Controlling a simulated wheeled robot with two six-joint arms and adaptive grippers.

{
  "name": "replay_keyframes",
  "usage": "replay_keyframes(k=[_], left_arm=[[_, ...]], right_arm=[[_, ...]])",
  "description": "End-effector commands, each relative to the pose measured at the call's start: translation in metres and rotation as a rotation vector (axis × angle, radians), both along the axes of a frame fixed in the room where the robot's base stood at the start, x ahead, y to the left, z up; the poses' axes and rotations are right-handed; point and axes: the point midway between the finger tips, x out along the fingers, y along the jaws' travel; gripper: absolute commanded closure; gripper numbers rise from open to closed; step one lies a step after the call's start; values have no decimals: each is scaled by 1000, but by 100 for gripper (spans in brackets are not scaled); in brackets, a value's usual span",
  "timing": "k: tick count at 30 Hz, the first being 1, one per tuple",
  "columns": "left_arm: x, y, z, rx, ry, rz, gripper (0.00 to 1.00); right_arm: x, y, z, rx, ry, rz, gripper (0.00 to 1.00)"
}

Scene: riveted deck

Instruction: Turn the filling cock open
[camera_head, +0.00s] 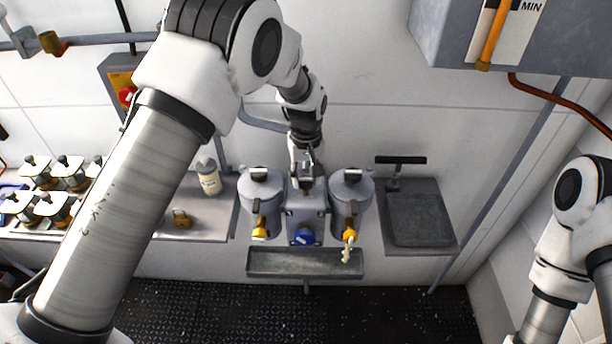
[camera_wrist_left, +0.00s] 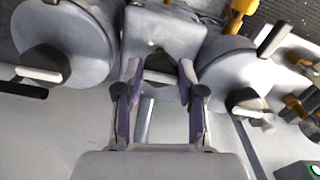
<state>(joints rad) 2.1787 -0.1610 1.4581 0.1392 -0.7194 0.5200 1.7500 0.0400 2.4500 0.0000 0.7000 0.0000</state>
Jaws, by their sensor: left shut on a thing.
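A grey box (camera_head: 318,223) stands between two round grey canisters (camera_head: 262,190) (camera_head: 352,190). My left gripper (camera_head: 307,180) reaches down to its top from behind. In the left wrist view, my left gripper (camera_wrist_left: 160,70) is shut on a dark handle (camera_wrist_left: 160,66) at the box, which looks like the filling cock. The purple-padded fingers stand on either side of it. The arm hides most of the handle in the head view, so its angle is hard to tell. My right arm shows at the right edge; its gripper is outside the picture.
Both canisters have yellow taps (camera_head: 259,232) (camera_head: 350,236), and a blue knob (camera_head: 303,237) is on the box front. A drip tray (camera_head: 290,263) is below. A grey basin (camera_head: 418,222) stands right; a white bottle (camera_head: 209,178) and padlock (camera_head: 181,218) stand left.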

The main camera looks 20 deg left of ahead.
Motion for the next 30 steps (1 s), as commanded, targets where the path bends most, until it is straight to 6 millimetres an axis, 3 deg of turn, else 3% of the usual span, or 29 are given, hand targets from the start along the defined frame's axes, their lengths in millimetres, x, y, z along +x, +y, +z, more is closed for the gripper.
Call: replay_keyframes(k=[1,2,3,4,16,30], left_arm=[[-2,0,-3,0,7,1,96],[-2,0,-3,0,7,1,58],[-2,0,-3,0,7,1,44],[-2,0,-3,0,6,1,36],[0,0,8,0,0,0,36],[1,0,109,0,1,0,36]], right_arm=[[0,0,-1,0,0,0,38],[0,0,-1,0,0,0,38],[0,0,-1,0,0,0,38],[0,0,-1,0,0,0,38],[0,0,0,0,0,0,38],[0,0,0,0,0,0,38]])
